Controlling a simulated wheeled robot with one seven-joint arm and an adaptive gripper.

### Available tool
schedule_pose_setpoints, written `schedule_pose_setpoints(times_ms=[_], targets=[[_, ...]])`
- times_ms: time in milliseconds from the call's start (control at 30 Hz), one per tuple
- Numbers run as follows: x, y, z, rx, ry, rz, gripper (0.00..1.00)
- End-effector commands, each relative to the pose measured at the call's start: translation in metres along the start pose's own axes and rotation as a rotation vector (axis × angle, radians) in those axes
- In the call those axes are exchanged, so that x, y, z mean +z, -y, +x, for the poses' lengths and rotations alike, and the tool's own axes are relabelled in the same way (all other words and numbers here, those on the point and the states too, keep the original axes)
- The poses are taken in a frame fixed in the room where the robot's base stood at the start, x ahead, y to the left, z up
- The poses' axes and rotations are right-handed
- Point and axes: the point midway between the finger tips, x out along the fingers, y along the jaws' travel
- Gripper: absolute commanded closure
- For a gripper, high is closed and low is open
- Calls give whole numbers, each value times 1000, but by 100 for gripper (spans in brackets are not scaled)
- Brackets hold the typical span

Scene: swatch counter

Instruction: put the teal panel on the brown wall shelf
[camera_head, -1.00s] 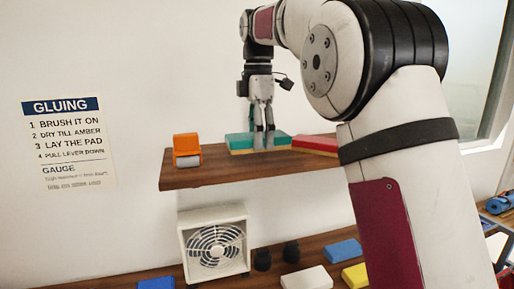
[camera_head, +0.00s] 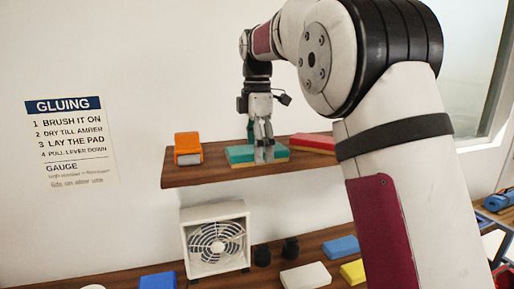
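The teal panel (camera_head: 240,154) is a flat teal slab with a tan lower edge. It lies level at the brown wall shelf (camera_head: 205,176), right of the middle, and looks to be resting on the board or just above it. My gripper (camera_head: 264,155) points straight down at the panel, its fingers close together and overlapping the panel's front. The fingers look shut on the panel; the far side of the grip is hidden.
An orange dispenser (camera_head: 188,149) stands left on the shelf. A red panel (camera_head: 314,143) lies right of the teal one, partly behind my arm. Below, a counter holds a white fan (camera_head: 216,240) and several coloured pads. The shelf between dispenser and teal panel is free.

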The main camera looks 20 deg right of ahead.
Motion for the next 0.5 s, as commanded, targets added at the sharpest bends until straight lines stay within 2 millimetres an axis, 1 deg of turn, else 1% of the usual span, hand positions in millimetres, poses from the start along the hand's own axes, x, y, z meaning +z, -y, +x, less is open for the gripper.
schedule_pose_setpoints(times_ms=[267,367,500], targets=[[0,0,-2,1,0,0,19],[0,-1,-10,3,0,0,19],[0,-2,-32,4,0,0,19]])
